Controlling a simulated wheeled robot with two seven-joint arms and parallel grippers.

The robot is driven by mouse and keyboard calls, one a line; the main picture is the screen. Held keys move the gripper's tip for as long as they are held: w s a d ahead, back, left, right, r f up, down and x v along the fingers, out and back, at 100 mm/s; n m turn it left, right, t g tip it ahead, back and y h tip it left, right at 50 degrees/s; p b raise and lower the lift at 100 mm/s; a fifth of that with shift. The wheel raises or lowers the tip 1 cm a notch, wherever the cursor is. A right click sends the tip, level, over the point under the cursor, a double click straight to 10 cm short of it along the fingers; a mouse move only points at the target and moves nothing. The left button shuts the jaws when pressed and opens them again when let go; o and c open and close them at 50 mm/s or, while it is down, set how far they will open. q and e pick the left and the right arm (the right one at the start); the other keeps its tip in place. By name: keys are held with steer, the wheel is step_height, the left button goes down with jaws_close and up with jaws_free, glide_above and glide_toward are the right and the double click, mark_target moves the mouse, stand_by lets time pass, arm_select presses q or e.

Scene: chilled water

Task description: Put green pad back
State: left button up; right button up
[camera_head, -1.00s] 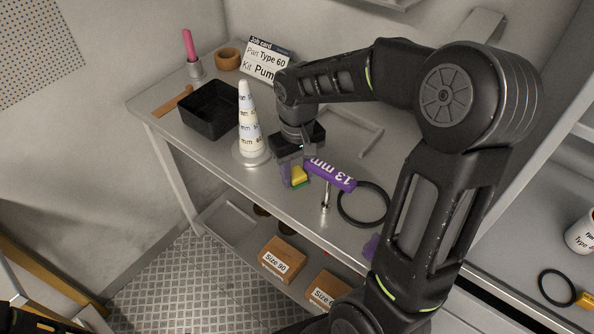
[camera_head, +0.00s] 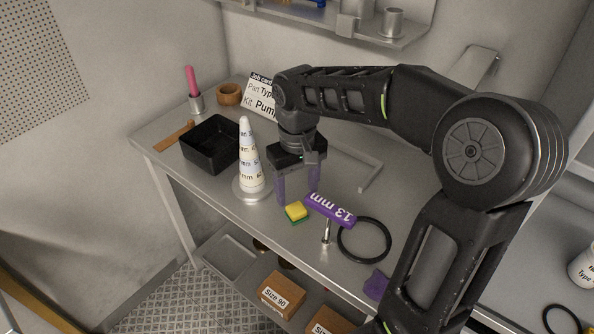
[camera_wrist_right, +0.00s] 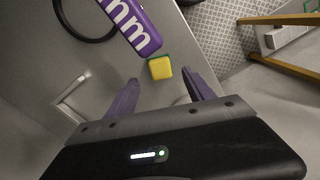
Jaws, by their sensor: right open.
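A small block, yellow on top with a green layer beneath (camera_head: 296,212), lies on the steel bench near its front edge. It is the only green item I can make out. It also shows in the right wrist view (camera_wrist_right: 160,68). My right gripper (camera_head: 298,196) is open and empty, with its purple fingers pointing down just behind the block. In the right wrist view the block sits just beyond the gap between the fingertips (camera_wrist_right: 161,82). My left gripper is not in view.
A purple 13 mm tool (camera_head: 330,210) lies right beside the block, with a black ring (camera_head: 364,240) further right. A cone of stacked labelled rings (camera_head: 250,165) and a black tray (camera_head: 208,145) stand left. Boxes (camera_head: 281,295) sit on the lower shelf.

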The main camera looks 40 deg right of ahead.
mark_target(297, 209)
steer(key=shift+r, duration=2.7)
